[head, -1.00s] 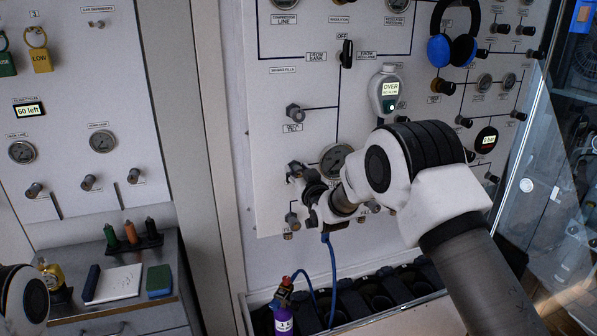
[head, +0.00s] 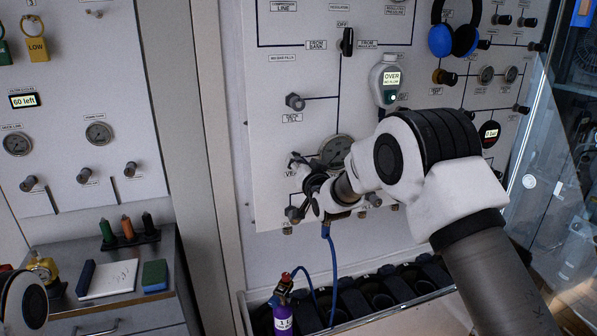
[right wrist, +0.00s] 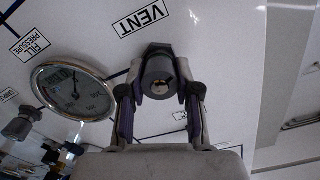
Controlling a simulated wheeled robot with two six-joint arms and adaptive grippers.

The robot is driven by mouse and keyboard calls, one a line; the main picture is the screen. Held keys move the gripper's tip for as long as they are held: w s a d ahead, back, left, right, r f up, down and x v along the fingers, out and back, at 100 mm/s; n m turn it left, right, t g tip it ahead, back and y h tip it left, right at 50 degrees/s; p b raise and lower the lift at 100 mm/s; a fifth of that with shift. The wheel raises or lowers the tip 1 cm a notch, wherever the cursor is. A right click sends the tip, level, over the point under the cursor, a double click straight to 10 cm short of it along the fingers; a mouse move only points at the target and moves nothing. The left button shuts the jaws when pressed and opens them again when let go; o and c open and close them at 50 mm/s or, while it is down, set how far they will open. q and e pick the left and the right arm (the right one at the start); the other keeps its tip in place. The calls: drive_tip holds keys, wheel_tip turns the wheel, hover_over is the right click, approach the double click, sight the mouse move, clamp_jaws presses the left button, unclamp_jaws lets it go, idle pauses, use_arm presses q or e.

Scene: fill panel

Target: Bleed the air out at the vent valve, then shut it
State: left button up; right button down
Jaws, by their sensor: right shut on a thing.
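The vent valve is a dark round knob (right wrist: 159,76) with a brassy centre, just below the VENT label (right wrist: 140,18) in the right wrist view. My right gripper (right wrist: 160,92) is shut on this knob, one finger on each side. In the head view my right gripper (head: 303,187) is at the lower left of the white panel (head: 268,130) and mostly hides the knob. A round fill pressure gauge (right wrist: 73,90) is left of the knob; it also shows in the head view (head: 335,150). My left gripper is out of view.
A blue hose (head: 330,255) hangs below my right gripper to a purple bottle (head: 283,318). A lit OVER display (head: 390,80) and a dark round bar display (head: 490,134) are on the panel. A rack of black wells (head: 375,290) lies below.

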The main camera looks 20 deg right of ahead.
drive_tip(key=m+b, duration=0.3)
drive_tip(key=m, duration=0.1)
drive_tip(key=shift+f+m, duration=0.1)
drive_tip(key=shift+m, duration=0.3)
drive_tip(key=m+b, duration=0.2)
drive_tip(key=m, duration=0.3)
drive_tip(key=shift+d+b, duration=0.1)
drive_tip(key=shift+b, duration=0.2)
drive_tip(key=m+b, duration=0.1)
drive_tip(key=m, duration=0.4)
drive_tip(key=shift+m+b, duration=0.3)
drive_tip(key=shift+m, duration=0.1)
drive_tip(key=m+b, duration=0.1)
drive_tip(key=m, duration=0.4)
drive_tip(key=shift+m, duration=0.3)
drive_tip(key=c, duration=0.8)
unclamp_jaws()
drive_tip(key=shift+f, duration=0.15)
drive_tip(key=s, duration=1.1)
drive_tip(key=shift+s+d, duration=0.2)
drive_tip(key=shift+s, duration=0.2)
